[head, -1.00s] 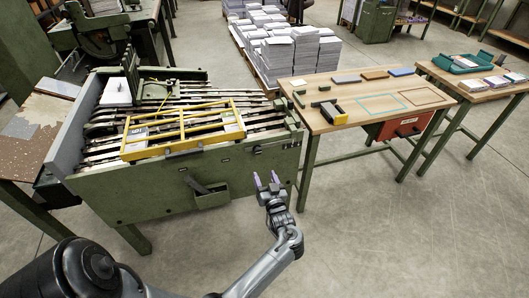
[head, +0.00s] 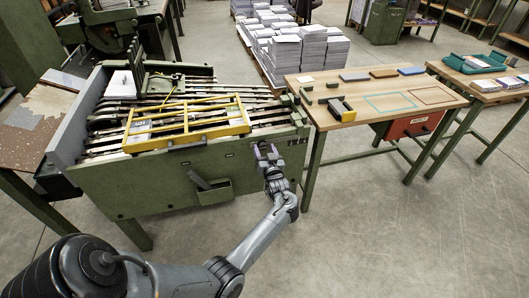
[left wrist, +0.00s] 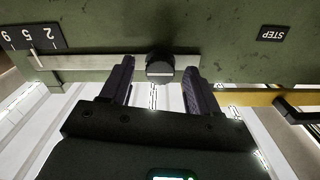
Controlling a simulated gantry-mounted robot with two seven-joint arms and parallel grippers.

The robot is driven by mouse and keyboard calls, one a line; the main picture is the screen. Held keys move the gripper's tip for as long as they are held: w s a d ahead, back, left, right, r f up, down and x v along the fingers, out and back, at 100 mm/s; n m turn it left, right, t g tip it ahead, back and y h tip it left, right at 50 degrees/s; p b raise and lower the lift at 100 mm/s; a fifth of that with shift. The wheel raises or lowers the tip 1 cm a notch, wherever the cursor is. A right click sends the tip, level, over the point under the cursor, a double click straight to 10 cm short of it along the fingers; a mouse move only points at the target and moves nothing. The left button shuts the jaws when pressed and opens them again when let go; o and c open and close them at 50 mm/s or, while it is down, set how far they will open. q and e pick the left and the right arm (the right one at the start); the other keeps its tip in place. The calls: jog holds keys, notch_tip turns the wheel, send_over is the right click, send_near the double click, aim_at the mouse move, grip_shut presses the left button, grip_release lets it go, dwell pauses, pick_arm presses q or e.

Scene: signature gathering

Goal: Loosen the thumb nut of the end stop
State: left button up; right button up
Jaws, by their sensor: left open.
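The thumb nut, a dark round knob with a pale slot-like line across its face (left wrist: 160,72), sits on the green machine panel in the left wrist view, beside a pale metal bar (left wrist: 90,62). My left gripper (left wrist: 160,66) is open, with one purple-grey finger on each side of the knob and visible gaps between. I cannot tell how deep the fingers reach around it. In the head view my left gripper (head: 267,152) is at the right end of the green machine's front (head: 140,190); the knob is too small to make out there. My right gripper is not in view.
A yellow guard frame (head: 187,141) lies over the machine's top bars. A number scale (left wrist: 33,37) and a STEP label (left wrist: 275,33) are on the panel. A wooden table (head: 350,113) with tools stands close on the right. The floor in front is clear.

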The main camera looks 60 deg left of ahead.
pick_arm(q)
jog(key=c, duration=1)
jog(key=shift+c, duration=0.2)
jog(key=shift+n, duration=0.4)
jog(key=n, duration=0.4)
jog(key=shift+f+n+b, duration=0.1)
jog(key=shift+n+b, duration=0.2)
jog(key=n, duration=0.3)
jog(key=shift+n+b, duration=0.3)
jog(key=shift+b, duration=0.05)
jog(key=n+b, duration=0.1)
jog(key=n, duration=0.4)
jog(key=shift+n+b, duration=0.7)
jog(key=shift+n, duration=1.2)
